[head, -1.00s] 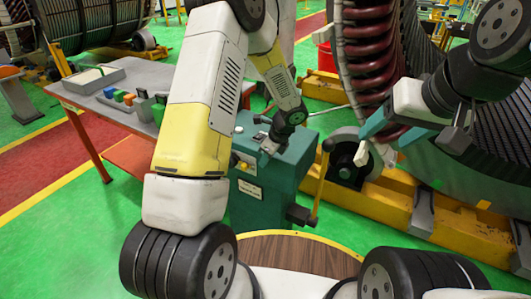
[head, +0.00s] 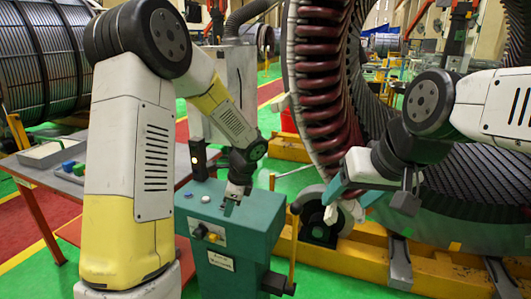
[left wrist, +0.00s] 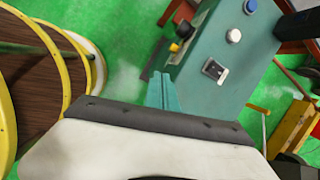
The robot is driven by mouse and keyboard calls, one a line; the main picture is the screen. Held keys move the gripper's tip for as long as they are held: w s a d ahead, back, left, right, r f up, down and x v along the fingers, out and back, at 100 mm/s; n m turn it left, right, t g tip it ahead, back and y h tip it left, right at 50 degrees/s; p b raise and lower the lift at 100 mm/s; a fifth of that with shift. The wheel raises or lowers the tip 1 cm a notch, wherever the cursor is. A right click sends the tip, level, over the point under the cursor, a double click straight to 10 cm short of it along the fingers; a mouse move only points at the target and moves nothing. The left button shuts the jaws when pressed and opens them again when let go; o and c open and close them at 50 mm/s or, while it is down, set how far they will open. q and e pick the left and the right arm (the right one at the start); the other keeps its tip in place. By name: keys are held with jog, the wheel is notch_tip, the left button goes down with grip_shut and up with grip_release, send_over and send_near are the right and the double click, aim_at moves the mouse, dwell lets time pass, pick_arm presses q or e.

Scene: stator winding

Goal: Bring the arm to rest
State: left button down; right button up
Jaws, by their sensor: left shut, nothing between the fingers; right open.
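My left arm reaches in from the left in the head view. Its gripper (head: 230,207) points down in front of or just above the top of a teal control cabinet (head: 255,222); I cannot tell whether they touch. In the left wrist view its teal fingers (left wrist: 166,92) are together with nothing between them, and the cabinet (left wrist: 215,45) lies beyond. My right gripper (head: 353,192) comes in from the right with its teal fingers apart and empty. It is in front of the stator's dark red coils (head: 325,95); contact cannot be told.
A grey worktable (head: 75,185) with a tray (head: 50,152) and small coloured blocks stands at the left. A yellow base rail (head: 440,275) runs under the stator at the right. A round brown platform with a yellow rim (left wrist: 60,60) shows in the left wrist view. Green floor is open between.

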pick_arm(q)
jog(key=s+r+n+t+h, duration=0.4)
jog(key=s+r+n+h, duration=0.1)
jog(key=s+r+n, duration=1.2)
jog(key=s+r, duration=0.3)
jog(key=s, duration=0.1)
jog(key=shift+s+a+n+t+h, duration=0.3)
jog(key=shift+s+a, duration=0.05)
jog(key=shift+s, duration=0.05)
